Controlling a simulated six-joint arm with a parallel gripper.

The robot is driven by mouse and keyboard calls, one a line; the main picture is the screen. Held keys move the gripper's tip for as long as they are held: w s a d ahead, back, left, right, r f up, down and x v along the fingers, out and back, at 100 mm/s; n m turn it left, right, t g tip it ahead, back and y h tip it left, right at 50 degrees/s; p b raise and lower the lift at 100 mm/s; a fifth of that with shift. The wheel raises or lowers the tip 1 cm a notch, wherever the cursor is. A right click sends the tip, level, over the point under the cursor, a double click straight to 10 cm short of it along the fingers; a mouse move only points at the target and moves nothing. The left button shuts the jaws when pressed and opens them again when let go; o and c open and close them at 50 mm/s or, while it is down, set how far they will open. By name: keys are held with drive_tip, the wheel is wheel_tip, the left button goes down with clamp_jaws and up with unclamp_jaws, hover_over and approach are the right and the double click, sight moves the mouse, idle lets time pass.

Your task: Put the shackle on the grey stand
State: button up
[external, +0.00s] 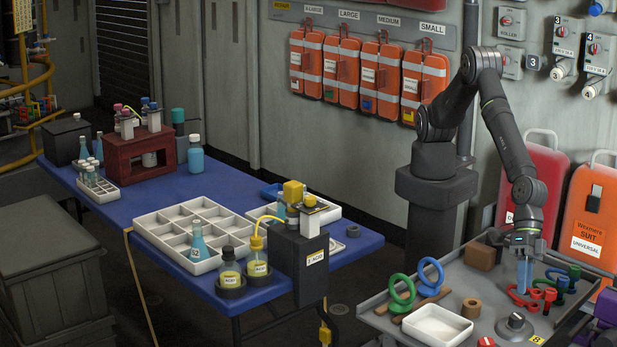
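A red shackle-like piece (523,299) lies on the grey work table, just below my gripper. My gripper (524,284) points straight down over the right part of this table, with something light blue at its fingers. Whether the fingers are open or shut, and whether they touch the red piece, is too small to tell. A round grey stand (515,325) with a short knob on top sits near the table's front edge, in front of the red piece. Nothing is seen on it.
Red, blue and green pieces (562,284) crowd the table right of my gripper. Green rings (402,290), a blue ring (431,272), a tan cylinder (471,308) and a white tray (437,327) lie to the left. A brown block (481,257) stands behind.

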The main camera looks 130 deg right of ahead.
drive_tip(key=shift+o, duration=0.6)
drive_tip(key=shift+r, duration=0.1)
drive_tip(key=shift+r, duration=0.2)
drive_tip(key=v, duration=1.1)
drive_tip(key=shift+s+d+r, duration=0.2)
drive_tip(key=shift+d+r, duration=0.05)
approach(521, 300)
drive_tip(key=w+a+f, duration=0.3)
drive_tip(key=shift+w+f, duration=0.2)
drive_tip(key=shift+w, duration=0.15)
drive_tip(key=shift+w+a+r, duration=0.1)
drive_tip(key=shift+a, duration=0.05)
drive_tip(key=shift+r, duration=1.2)
